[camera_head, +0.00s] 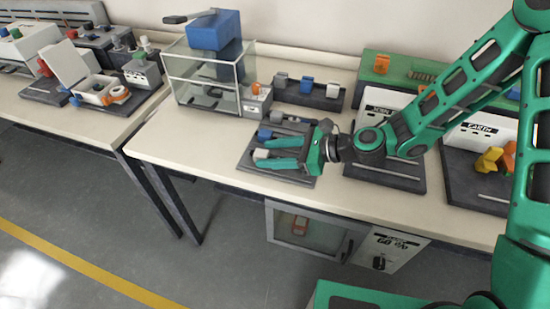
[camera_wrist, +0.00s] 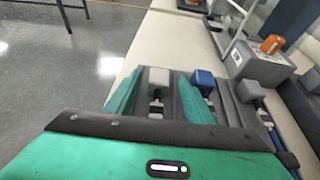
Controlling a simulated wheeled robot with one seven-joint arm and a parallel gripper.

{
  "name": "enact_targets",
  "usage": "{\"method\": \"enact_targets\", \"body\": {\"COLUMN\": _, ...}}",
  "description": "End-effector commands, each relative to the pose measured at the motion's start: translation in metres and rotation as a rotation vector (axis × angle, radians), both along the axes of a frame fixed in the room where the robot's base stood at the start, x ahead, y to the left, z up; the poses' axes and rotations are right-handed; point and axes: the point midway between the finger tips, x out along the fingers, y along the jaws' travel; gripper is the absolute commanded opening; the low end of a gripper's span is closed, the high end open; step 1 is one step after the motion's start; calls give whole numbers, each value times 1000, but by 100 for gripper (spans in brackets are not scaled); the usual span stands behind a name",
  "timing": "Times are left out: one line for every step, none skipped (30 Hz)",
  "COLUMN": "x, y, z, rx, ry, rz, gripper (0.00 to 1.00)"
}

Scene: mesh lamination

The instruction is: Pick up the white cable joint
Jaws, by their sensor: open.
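The white cable joint (camera_head: 260,154) lies on a dark grooved board (camera_head: 250,166) on the bench, at the board's left side. In the wrist view the white joint (camera_wrist: 158,76) shows between the far ends of my two green fingers. My gripper (camera_head: 263,153) is open over the board, its fingers pointing left on either side of the white joint; its fingers also frame the joint in the wrist view (camera_wrist: 160,80). I cannot tell whether either finger touches it. The blue cable joint (camera_wrist: 203,80) lies beside it, just outside one finger.
A grey joint (camera_wrist: 249,91) lies on the same board beyond the blue one. Behind the board are a glass-walled case (camera_head: 208,80) and a dark rack (camera_head: 307,92) with several coloured parts. A white panelled unit (camera_head: 383,108) stands to the right. The bench's front edge is close.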

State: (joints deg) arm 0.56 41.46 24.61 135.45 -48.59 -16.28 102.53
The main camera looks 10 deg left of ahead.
Motion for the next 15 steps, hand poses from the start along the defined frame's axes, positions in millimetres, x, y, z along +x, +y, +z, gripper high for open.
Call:
{"method": "enact_targets", "body": {"x": 0, "y": 6, "z": -2, "rx": 0, "ry": 0, "rz": 1, "gripper": 48}}
{"method": "enact_targets", "body": {"x": 0, "y": 8, "z": -3, "rx": 0, "ry": 0, "rz": 1, "gripper": 48}}
{"method": "enact_targets", "body": {"x": 0, "y": 10, "z": -4, "rx": -1, "ry": 0, "rz": 1, "gripper": 48}}
{"method": "enact_targets", "body": {"x": 0, "y": 11, "z": -5, "rx": -1, "ry": 0, "rz": 1, "gripper": 48}}
{"method": "enact_targets", "body": {"x": 0, "y": 12, "z": -5, "rx": -1, "ry": -1, "rz": 0, "gripper": 48}}
{"method": "enact_targets", "body": {"x": 1, "y": 12, "z": -5, "rx": -1, "ry": -1, "rz": 0, "gripper": 48}}
{"method": "enact_targets", "body": {"x": 1, "y": 12, "z": -5, "rx": -1, "ry": 0, "rz": -1, "gripper": 48}}
{"method": "enact_targets", "body": {"x": 1, "y": 12, "z": -5, "rx": -1, "ry": 0, "rz": -1, "gripper": 48}}
{"method": "enact_targets", "body": {"x": 1, "y": 12, "z": -5, "rx": -1, "ry": 0, "rz": -1, "gripper": 48}}
{"method": "enact_targets", "body": {"x": 1, "y": 12, "z": -5, "rx": -1, "ry": 0, "rz": -1, "gripper": 48}}
{"method": "enact_targets", "body": {"x": 1, "y": 12, "z": -5, "rx": -1, "ry": 0, "rz": -1, "gripper": 48}}
{"method": "enact_targets", "body": {"x": 1, "y": 12, "z": -5, "rx": -1, "ry": 0, "rz": -1, "gripper": 44}}
{"method": "enact_targets", "body": {"x": 1, "y": 12, "z": -5, "rx": -1, "ry": 0, "rz": -1, "gripper": 36}}
{"method": "enact_targets", "body": {"x": 1, "y": 12, "z": -5, "rx": -1, "ry": 0, "rz": -1, "gripper": 29}}
{"method": "enact_targets", "body": {"x": 1, "y": 12, "z": -5, "rx": -1, "ry": 0, "rz": -1, "gripper": 20}}
